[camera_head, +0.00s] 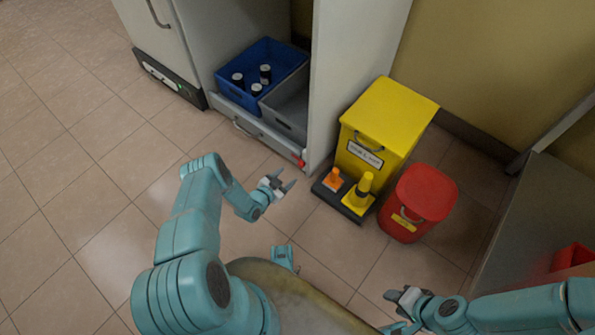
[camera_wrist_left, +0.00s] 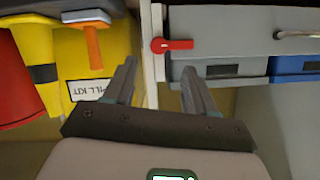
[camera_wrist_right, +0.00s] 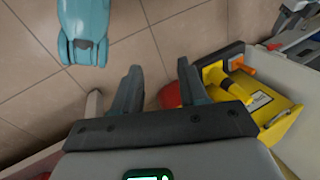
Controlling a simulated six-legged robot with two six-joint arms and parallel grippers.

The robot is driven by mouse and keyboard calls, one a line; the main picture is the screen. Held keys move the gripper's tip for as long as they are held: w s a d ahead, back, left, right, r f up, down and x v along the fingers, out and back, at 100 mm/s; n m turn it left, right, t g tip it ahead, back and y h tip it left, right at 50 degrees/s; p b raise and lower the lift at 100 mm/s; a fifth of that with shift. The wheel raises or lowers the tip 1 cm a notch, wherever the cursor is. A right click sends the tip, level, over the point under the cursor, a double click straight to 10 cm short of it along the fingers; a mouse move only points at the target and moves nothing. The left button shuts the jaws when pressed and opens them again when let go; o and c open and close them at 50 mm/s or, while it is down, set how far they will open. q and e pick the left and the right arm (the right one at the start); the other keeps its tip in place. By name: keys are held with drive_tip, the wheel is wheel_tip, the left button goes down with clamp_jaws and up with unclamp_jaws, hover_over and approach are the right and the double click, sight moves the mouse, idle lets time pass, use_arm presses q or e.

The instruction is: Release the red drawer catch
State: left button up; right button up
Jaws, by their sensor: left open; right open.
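The red drawer catch (camera_head: 299,162) sits at the right end of the low drawer front (camera_head: 262,134) in the cabinet. In the left wrist view the catch (camera_wrist_left: 172,45) lies sideways, its lever pointing right over the grey drawer front. My left gripper (camera_head: 284,184) is open and empty, a short way in front of and below the catch in the head view. In the left wrist view the catch lies ahead, between and beyond the fingertips (camera_wrist_left: 158,75), not touching them. My right gripper (camera_head: 394,312) is open and empty, far from the catch at the lower right.
Right of the cabinet stand a yellow spill-kit box (camera_head: 392,118), a dark tray with orange and yellow tools (camera_head: 341,203), and a red bin (camera_head: 427,190). Left floor is clear.

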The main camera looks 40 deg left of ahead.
use_arm(q)
drive_tip(key=b+x, duration=0.3)
drive_tip(key=x, duration=0.5)
drive_tip(key=shift+b, duration=0.3)
use_arm(e)
drive_tip(key=shift+t, duration=0.5)
drive_tip(key=f, duration=0.1)
drive_tip(key=w+f, duration=0.1)
drive_tip(key=f, duration=0.1)
drive_tip(key=w+f, duration=0.1)
drive_tip(key=shift+w+d+f, duration=0.2)
drive_tip(key=shift+w+d, duration=0.05)
drive_tip(key=shift+d, duration=0.05)
use_arm(q)
drive_tip(key=shift+w+d, duration=0.1)
clamp_jaws()
